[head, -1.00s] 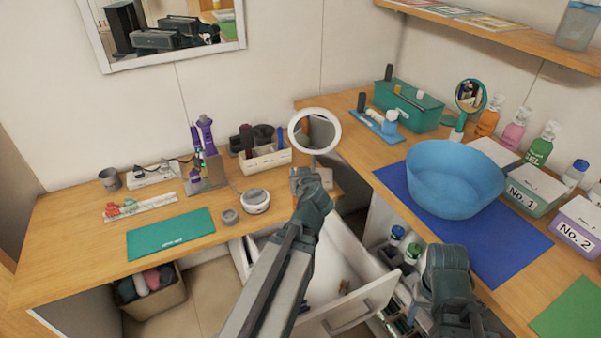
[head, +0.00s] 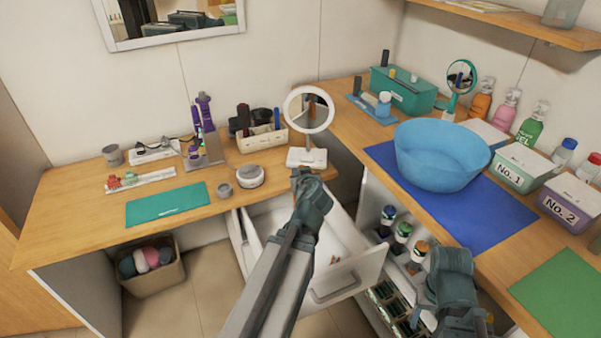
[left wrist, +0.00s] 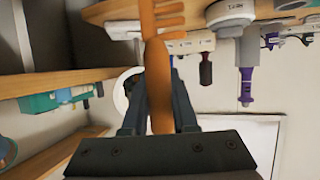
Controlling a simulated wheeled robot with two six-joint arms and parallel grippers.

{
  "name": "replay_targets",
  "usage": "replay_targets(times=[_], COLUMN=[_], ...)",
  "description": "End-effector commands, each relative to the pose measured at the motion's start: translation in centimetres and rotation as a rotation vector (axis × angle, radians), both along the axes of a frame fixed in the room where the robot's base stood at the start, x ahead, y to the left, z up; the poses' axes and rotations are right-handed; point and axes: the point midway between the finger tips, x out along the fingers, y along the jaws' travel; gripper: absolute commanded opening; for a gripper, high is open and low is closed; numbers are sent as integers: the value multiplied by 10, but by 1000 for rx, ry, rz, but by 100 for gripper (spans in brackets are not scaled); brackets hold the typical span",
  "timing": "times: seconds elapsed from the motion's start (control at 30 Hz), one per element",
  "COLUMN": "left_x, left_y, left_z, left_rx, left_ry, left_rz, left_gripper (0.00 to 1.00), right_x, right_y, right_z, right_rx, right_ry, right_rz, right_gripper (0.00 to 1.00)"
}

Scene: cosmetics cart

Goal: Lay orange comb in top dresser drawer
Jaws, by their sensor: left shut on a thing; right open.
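The orange comb (left wrist: 159,88) stands between the fingers of my left gripper (left wrist: 158,112) in the left wrist view, its toothed end pointing to the top of that picture. In the head view my left gripper (head: 301,176) is shut on it, and I cannot make the comb out there. The white top drawer (head: 349,278) under the left counter is pulled open. My left gripper and forearm appear over it and hide part of its inside. My right gripper (head: 450,262) is open and empty at the lower right, by the right counter's edge.
A white ring mirror (head: 309,158) stands on the left counter just behind my left gripper. An open pull-out (head: 371,236) with bottles is right of the drawer. A blue basin (head: 440,158) sits on the right counter. A basket (head: 153,277) stands under the left counter.

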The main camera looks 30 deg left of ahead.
Motion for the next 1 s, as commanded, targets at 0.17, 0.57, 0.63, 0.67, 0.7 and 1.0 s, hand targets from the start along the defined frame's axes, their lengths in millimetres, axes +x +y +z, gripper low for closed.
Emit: replay_targets(times=[0.17, 0.57, 0.63, 0.67, 0.7, 1.0], left_x=[0, 11, 13, 13, 13, 12], left_y=[0, 9, 11, 11, 11, 11], left_z=[0, 0, 0, 0, 0, 0], left_rx=[0, -1, -1, -1, -1, -1], left_ry=[0, 0, 0, 0, 0, -1], left_rz=[0, 1, 1, 1, 1, 0], left_gripper=[0, 0, 0, 0, 0, 0], right_x=[0, 0, 0, 0, 0, 0], right_y=[0, 0, 0, 0, 0, 0], right_z=[0, 0, 0, 0, 0, 0], right_rx=[0, 0, 0, 0, 0, 0], right_ry=[0, 0, 0, 0, 0, 0], right_rz=[0, 0, 0, 0, 0, 0], right_gripper=[63, 63, 63, 63, 63, 63])
